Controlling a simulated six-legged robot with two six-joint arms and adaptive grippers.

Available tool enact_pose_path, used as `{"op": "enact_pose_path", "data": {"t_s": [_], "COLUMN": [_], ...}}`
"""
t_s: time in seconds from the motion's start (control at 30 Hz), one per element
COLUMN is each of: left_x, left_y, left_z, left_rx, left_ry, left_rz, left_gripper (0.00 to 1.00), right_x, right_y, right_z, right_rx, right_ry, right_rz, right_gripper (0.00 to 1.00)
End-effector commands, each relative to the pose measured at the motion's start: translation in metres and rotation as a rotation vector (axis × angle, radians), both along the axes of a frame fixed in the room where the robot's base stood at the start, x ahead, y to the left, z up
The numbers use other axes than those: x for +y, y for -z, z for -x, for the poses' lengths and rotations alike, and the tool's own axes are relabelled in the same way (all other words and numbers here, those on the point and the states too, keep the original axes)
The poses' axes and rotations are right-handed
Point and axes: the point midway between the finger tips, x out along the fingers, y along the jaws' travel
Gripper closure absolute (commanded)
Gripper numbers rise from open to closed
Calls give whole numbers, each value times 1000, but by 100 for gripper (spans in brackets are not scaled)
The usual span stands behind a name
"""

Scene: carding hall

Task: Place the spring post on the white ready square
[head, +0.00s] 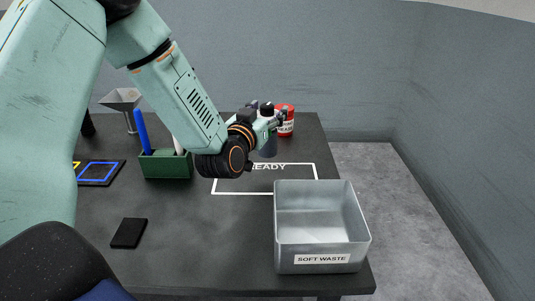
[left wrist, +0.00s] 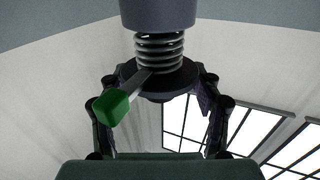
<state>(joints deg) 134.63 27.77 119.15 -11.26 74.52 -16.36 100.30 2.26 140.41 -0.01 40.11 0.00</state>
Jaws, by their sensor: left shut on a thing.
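The spring post (left wrist: 158,48) has a grey cylinder, a metal coil, a dark round collar and a lever with a green tip (left wrist: 111,108). My left gripper (head: 268,124) is shut on it; the fingers sit on both sides of the collar in the left wrist view (left wrist: 160,92). The white ready square (head: 240,193) is an outline on the dark table, partly covered by my left wrist. My right gripper is not in view.
A metal soft waste bin (head: 322,259) stands at the front right, close to the square. A red can (head: 287,111) is behind the gripper. A green holder (head: 165,166), a blue-outlined pad (head: 98,180), a funnel (head: 122,97) and a black block (head: 129,233) are to the left.

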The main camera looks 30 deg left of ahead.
Motion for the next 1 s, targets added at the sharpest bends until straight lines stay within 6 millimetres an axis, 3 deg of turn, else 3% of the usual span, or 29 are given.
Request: {"op": "enact_pose_path", "data": {"t_s": [0.1, 0.37, 0.6, 0.8, 0.83, 1.0], "left_x": [-1, -1, -2, -1, -1, -1], "left_y": [22, 41, 71, 71, 72, 72], "left_z": [0, -1, -3, -4, -4, -4], "left_rx": [-1, -4, -3, -6, -1, -1], "left_ry": [1, 1, 2, 1, 1, 1], "left_rz": [-2, -2, -1, -1, 0, 0], "left_gripper": [99, 99, 99, 99, 34, 20], "right_x": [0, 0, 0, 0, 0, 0], "right_y": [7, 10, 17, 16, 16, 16], "right_z": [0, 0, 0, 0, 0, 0], "right_rx": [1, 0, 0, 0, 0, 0], "right_ry": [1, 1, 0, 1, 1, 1], "right_rz": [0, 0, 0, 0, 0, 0], "right_gripper": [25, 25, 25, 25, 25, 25]}}
